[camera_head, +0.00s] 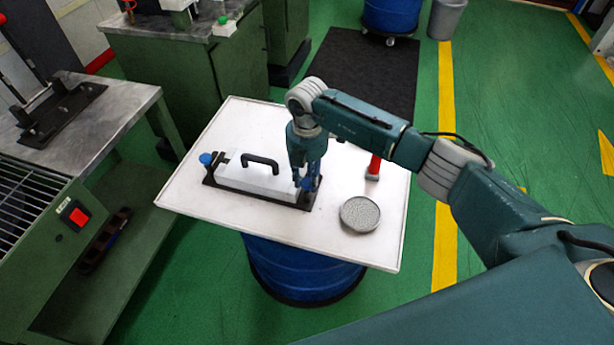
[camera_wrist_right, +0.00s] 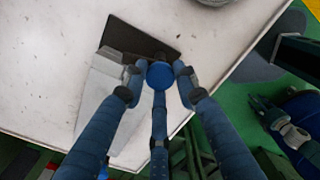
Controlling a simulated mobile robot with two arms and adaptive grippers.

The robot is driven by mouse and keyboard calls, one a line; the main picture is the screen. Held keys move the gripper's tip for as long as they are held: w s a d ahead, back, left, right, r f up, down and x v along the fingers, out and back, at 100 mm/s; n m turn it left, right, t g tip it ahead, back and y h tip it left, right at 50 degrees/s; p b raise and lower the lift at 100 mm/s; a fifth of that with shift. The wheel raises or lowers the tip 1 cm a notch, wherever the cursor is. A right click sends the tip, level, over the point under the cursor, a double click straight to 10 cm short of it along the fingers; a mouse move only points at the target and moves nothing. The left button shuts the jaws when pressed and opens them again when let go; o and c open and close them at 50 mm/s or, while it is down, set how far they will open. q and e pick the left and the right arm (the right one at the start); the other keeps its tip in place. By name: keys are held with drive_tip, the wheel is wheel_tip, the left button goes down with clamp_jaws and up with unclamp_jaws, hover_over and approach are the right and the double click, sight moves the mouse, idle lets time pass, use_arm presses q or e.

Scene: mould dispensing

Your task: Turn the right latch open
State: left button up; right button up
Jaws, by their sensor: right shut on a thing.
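The white mould (camera_head: 258,181) with a black handle lies on a black base plate on the white tabletop. A blue-knobbed left latch (camera_head: 205,159) is at its left end. The right latch (camera_head: 307,184), also blue-knobbed, is at its right end, partly hidden by my fingers. My right gripper (camera_head: 307,181) points down over that end, its fingers closed around the knob. In the right wrist view the round blue knob (camera_wrist_right: 160,74) sits between the fingertips (camera_wrist_right: 158,76), beside the pale mould body (camera_wrist_right: 98,88). My left gripper is not in view.
A round dish of grey granules (camera_head: 360,214) and a red-handled tool (camera_head: 374,167) stand on the white tabletop (camera_head: 330,245), right of the mould. The front of the tabletop is clear. A green bench (camera_head: 60,230) with a red switch stands at the left.

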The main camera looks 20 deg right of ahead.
sight(307, 181)
drive_tip(key=shift+m, duration=1.1)
drive_tip(key=o, duration=1.1)
drive_tip(key=shift+o, duration=0.2)
drive_tip(key=shift+r, duration=0.1)
wheel_tip(307, 181, up, 12)
